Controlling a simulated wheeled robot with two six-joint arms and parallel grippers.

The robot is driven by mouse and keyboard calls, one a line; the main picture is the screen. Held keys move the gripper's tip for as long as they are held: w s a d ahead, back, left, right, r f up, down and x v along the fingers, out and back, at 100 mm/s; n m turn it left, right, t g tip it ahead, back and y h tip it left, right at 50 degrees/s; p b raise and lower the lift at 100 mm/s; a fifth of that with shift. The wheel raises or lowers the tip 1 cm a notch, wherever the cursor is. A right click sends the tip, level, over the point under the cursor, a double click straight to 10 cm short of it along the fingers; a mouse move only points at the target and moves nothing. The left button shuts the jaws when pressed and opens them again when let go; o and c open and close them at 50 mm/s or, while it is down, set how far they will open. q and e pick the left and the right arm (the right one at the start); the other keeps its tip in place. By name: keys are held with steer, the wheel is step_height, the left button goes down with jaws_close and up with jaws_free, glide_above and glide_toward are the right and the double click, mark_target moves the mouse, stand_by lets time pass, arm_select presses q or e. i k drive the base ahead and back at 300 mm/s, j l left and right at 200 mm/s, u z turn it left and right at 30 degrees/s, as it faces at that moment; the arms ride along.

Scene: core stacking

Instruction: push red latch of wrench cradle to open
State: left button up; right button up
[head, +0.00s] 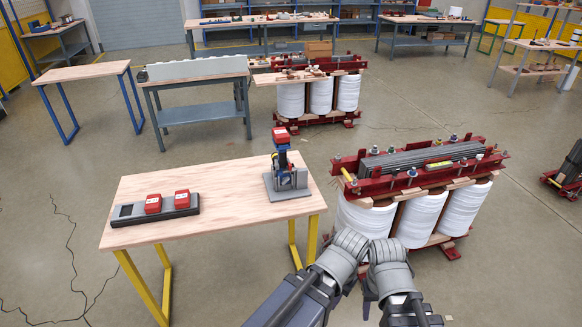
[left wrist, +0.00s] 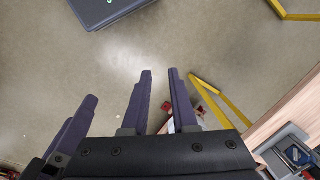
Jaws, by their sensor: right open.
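The wrench cradle (head: 287,186) is a grey stand at the right end of the wooden table. A dark and blue wrench (head: 283,160) stands in it with a red block (head: 281,135) on top. I cannot make out a separate red latch. The cradle shows partly at the lower right of the left wrist view (left wrist: 283,140). My right gripper (head: 369,302) is low in the head view, open, apart from the cradle and partly hidden by my arms. My left gripper (left wrist: 160,72) is open and empty in the left wrist view, pointing over bare floor.
A red-framed unit with white coils (head: 425,215) stands right of the table. Clear floor (head: 225,290) lies in front of the table.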

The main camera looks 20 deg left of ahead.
mark_target(290, 170)
steer(key=i+j, duration=0.8)
steer(key=j, duration=0.1)
